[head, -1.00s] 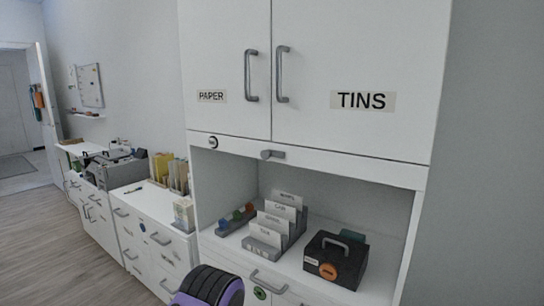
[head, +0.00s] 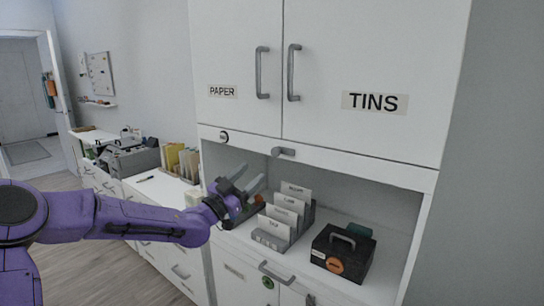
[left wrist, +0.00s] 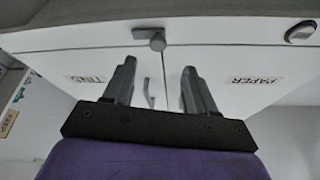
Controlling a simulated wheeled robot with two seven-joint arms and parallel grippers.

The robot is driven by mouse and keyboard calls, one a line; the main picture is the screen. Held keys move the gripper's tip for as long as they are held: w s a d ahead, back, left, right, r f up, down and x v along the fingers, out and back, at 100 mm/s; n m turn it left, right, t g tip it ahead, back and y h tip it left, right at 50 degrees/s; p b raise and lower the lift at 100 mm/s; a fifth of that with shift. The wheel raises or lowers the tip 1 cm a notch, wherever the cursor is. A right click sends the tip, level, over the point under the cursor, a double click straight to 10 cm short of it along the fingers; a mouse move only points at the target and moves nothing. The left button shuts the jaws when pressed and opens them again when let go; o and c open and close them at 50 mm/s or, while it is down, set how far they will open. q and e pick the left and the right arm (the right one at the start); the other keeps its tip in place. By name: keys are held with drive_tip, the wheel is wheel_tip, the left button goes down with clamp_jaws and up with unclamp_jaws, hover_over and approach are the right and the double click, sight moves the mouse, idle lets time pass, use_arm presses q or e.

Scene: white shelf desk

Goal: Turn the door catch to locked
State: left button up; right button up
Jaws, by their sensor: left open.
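The door catch (head: 283,151) is a small grey lever on the white rail just under the two cupboard doors, near the seam between them. In the head view it lies roughly level, its arm toward the right. It also shows in the left wrist view (left wrist: 152,38), beyond the fingertips. My left gripper (head: 252,175) is open and empty, below and to the left of the catch and apart from it. Its two fingers also show in the left wrist view (left wrist: 158,68). My right gripper is in neither view.
The doors carry PAPER (head: 223,91) and TINS (head: 375,102) labels and bar handles. A round dark fitting (head: 223,137) sits on the rail to the left. In the open bay below stand a card file (head: 285,220) and a black box (head: 342,254).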

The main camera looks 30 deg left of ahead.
sight(274, 154)
use_arm(q)
drive_tip(key=p+x, duration=0.4)
drive_tip(key=x, duration=0.5)
drive_tip(key=shift+w+d+r, duration=0.2)
drive_tip(key=shift+w+r, duration=0.05)
drive_tip(key=shift+w+d, duration=0.1)
drive_tip(key=shift+w, duration=0.2)
drive_tip(key=shift+s, duration=0.1)
clamp_jaws()
